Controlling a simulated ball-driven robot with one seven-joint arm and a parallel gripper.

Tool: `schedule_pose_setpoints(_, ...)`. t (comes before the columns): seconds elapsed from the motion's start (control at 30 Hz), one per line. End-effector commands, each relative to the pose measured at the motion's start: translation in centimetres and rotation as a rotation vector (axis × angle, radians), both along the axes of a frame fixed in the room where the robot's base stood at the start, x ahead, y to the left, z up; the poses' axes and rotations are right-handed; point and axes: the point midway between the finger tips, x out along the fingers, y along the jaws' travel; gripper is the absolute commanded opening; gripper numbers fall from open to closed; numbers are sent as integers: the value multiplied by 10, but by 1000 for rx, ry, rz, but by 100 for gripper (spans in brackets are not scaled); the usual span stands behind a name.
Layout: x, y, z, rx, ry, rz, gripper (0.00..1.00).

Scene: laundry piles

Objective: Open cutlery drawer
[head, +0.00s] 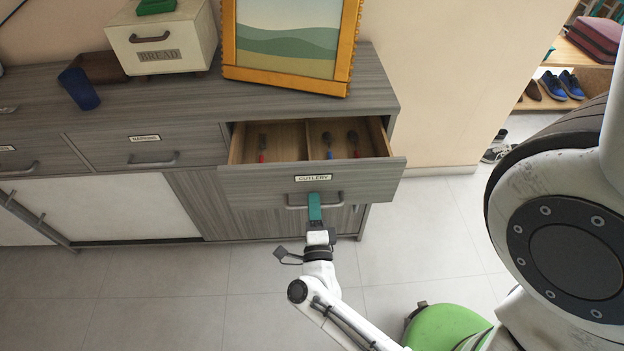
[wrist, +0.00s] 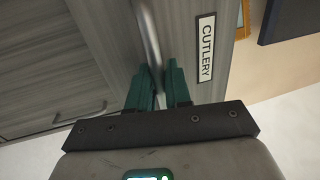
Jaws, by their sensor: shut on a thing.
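The cutlery drawer (head: 260,190) is at the right end of the grey sideboard and stands pulled out, with a CUTLERY label on its front. Inside, cutlery with red and blue handles lies in two wooden compartments. My gripper (head: 315,203) is at the drawer's metal handle (head: 295,205). In the wrist view, the green fingers of my gripper (wrist: 160,88) are shut on the handle (wrist: 148,35), one on each side of the bar. The label (wrist: 206,48) is just right of the fingers there.
A white bread box (head: 195,45), a framed picture (head: 290,78) and a dark blue cup (head: 78,88) are on the sideboard top (head: 150,108). The napkins drawer (head: 110,150) is shut. A green round seat (head: 445,328) is at lower right. Tiled floor (head: 190,290) is clear in front.

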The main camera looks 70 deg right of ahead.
Motion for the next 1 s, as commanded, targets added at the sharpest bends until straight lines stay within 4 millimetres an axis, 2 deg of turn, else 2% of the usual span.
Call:
schedule_pose_setpoints(0.03, -6, 13, -1, 4, 2, 2, 0)
schedule_pose_setpoints(0.2, -19, 45, -2, 4, 2, 1, 0)
schedule_pose_setpoints(0.4, -30, 71, -1, 2, 2, 0, 0)
schedule_pose_setpoints(0.63, -34, 83, -1, 2, 1, 0, 0)
schedule_pose_setpoints(1.0, -35, 84, -1, 2, 1, 0, 0)
